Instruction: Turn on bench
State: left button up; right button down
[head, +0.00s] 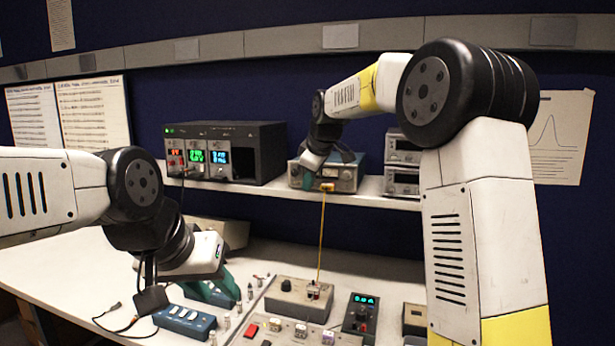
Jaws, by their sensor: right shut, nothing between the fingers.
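The bench (60,265) is a white worktop with electronic instruments and a shelf (385,187) above it. A black instrument (262,150) on the shelf has lit red, green and blue displays. A small dark meter (361,313) on the worktop shows a lit teal reading. A blue switch strip (185,321) lies at the front left.
A yellow cable (322,235) runs from the grey instrument down to a grey box (299,299). A panel with a red button (250,331) is at the front. Stacked instruments (402,165) stand behind my right arm.

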jog(key=shift+w+d, duration=0.2)
jog(key=shift+w, duration=0.55)
jog(key=shift+f, duration=0.1)
jog(key=shift+w+d+f, duration=0.1)
jog(key=shift+w, duration=0.05)
jog(key=shift+r, duration=0.9)
